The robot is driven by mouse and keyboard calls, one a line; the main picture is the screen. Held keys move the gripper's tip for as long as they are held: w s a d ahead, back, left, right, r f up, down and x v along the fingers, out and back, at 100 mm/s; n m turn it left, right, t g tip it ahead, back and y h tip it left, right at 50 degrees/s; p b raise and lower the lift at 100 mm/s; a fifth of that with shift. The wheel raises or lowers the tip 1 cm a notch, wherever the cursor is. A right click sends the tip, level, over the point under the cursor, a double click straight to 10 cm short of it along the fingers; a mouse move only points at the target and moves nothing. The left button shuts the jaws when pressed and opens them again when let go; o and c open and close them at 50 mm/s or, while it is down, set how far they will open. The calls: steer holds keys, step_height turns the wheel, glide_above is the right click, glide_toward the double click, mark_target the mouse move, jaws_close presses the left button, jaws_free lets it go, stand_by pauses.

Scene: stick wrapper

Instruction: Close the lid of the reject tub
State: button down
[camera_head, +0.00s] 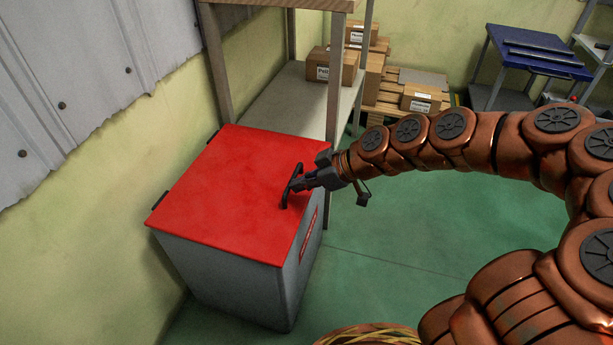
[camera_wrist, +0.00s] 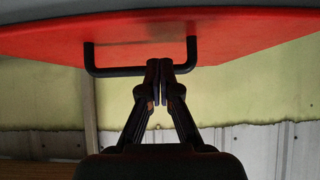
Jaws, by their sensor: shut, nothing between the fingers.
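The reject tub (camera_head: 232,281) is a grey bin at the left against the wall. Its red lid (camera_head: 225,190) lies flat over the top in the head view, with hinges on the wall side. A black bar handle (camera_head: 291,187) stands on the lid near its front right edge. The lid (camera_wrist: 245,35) and handle (camera_wrist: 110,72) also show in the wrist view. My gripper (camera_head: 295,185) is at the handle with its fingers together and empty. In the wrist view, the fingertips (camera_wrist: 159,66) overlap the handle bar near its right end. I cannot tell whether they touch it.
A shelf rack (camera_head: 285,100) stands right behind the tub, one post close to the lid. Cardboard boxes (camera_head: 422,97) and a blue table (camera_head: 535,50) are farther back. A wicker basket rim (camera_head: 370,336) shows at the bottom. Green floor (camera_head: 430,225) is clear to the right.

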steer(key=shift+f, duration=0.2)
steer(key=shift+r, duration=0.1)
steer(key=r, duration=0.2)
steer(key=d+r+p, duration=0.1)
steer(key=r, duration=0.1)
steer(key=shift+s+d+r, duration=0.15)
steer(key=shift+d+r, duration=0.05)
steer(key=s+d+p, duration=0.2)
steer(key=s+d, duration=0.1)
steer(key=d, duration=0.5)
steer(key=shift+s+d, duration=0.35)
steer(key=s+d+r+m+g+h+p, duration=0.1)
steer(key=s+r+m+g+h+p, duration=0.1)
steer(key=s+r+p, duration=0.7)
steer(key=s+d+r+m+g+h+p, duration=0.1)
steer(key=s+r+m+h+p, duration=0.3)
steer(key=r+p, duration=1.4)
steer(key=s+d+r+m+g+h+p, duration=0.2)
steer(key=s+r+m+p, duration=0.5)
steer(key=s+r+p, duration=0.6)
step_height(320, 180, up, 3)
steer(key=shift+s+d+f+g+h, duration=0.1)
steer(key=shift+s+d+g+h, duration=0.3)
steer(key=shift+h, duration=0.2)
